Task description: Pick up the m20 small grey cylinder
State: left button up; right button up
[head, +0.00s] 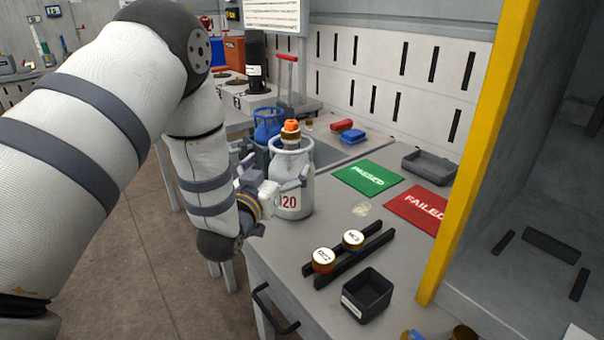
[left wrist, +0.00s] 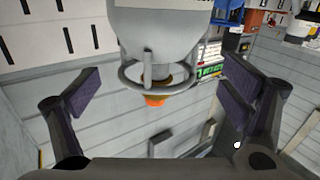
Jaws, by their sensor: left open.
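The small grey cylinder (head: 293,203), marked in red with what reads as "20", stands upright near the left edge of the grey worktable. It has a collar ring and an orange-topped brass valve (head: 291,127). My left gripper (head: 276,180) is at its near left side, at body height, and partly covers the marking. In the left wrist view the cylinder (left wrist: 165,40) appears upside down, its collar and valve between the two spread dark finger pads of the left gripper (left wrist: 162,85). The fingers are open; I cannot tell whether either touches the cylinder. My right gripper is out of view.
A blue cylinder (head: 267,128) stands just behind. The table also holds a green PASSED mat (head: 367,179), a red FAILED mat (head: 418,208), a grey tray (head: 430,166), a black rack (head: 349,256) with two brass caps, and a dark box (head: 367,294). A yellow post (head: 478,150) rises at right.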

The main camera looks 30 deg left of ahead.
pick_arm(q)
jog(key=shift+w+a+b, duration=0.25)
jog(key=shift+w+b, duration=0.05)
jog(key=shift+w, duration=0.9)
jog(key=w, duration=0.2)
jog(key=w+a, duration=0.1)
jog(key=w, duration=0.2)
jog(key=w+b, duration=0.1)
jog(key=w, duration=0.1)
jog(key=shift+w+a+f, duration=0.15)
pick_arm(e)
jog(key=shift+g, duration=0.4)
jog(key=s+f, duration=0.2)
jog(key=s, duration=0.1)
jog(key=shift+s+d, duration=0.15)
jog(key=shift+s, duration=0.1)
pick_arm(q)
jog(key=c, duration=1.7)
jog(key=shift+w+r, duration=0.1)
jog(key=shift+r, duration=0.2)
jog(key=shift+c, duration=0.3)
